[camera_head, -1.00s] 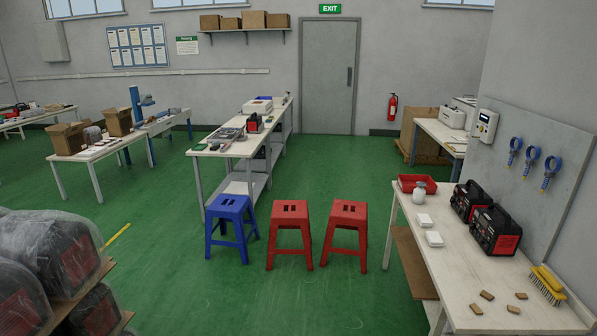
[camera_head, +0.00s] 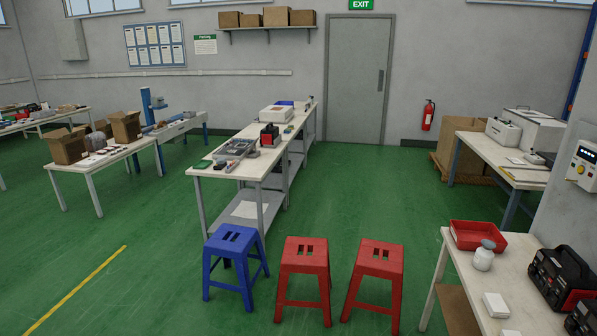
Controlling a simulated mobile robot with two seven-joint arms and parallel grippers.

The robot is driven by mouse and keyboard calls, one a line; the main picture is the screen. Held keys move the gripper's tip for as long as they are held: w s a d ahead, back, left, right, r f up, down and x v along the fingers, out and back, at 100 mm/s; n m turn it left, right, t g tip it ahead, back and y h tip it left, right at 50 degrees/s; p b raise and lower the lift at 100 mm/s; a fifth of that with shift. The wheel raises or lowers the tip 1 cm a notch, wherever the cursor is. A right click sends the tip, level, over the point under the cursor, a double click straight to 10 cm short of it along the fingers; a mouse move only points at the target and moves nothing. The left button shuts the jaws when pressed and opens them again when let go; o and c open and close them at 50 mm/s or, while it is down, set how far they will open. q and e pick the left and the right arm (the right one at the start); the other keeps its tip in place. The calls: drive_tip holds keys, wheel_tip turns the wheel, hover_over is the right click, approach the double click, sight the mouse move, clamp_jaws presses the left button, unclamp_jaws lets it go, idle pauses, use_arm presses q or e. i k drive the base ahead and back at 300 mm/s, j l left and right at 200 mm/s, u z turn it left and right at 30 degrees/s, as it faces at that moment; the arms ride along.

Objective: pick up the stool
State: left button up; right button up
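Three stools stand upright in a row on the green floor in the lower middle of the head view. The blue stool (camera_head: 234,244) is on the left, close to the front end of the long white table. A red stool (camera_head: 304,257) stands in the middle. A second red stool (camera_head: 379,260) stands on the right. Each has slots cut in its seat top. I cannot tell which one the task means. Neither of my grippers shows in the view.
A long white workbench (camera_head: 227,172) stands behind the stools. A white table (camera_head: 515,287) with a red tray (camera_head: 478,236) and dark machines is at the lower right. Open green floor (camera_head: 150,280) with a yellow line (camera_head: 78,287) lies to the left.

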sight(220, 244)
drive_tip(key=i+u, duration=0.25)
drive_tip(key=i, duration=0.25)
drive_tip(key=i+u, duration=0.25)
drive_tip(key=i, duration=0.25)
drive_tip(key=i+l+u, duration=0.2)
drive_tip(key=i, duration=0.25)
drive_tip(key=i+j+u, duration=0.15)
drive_tip(key=i+u, duration=0.2)
drive_tip(key=i, duration=0.4)
drive_tip(key=i+l+u, duration=0.1)
drive_tip(key=i+u, duration=0.25)
drive_tip(key=i, duration=0.4)
drive_tip(key=i+u, duration=0.1)
drive_tip(key=i, duration=0.95)
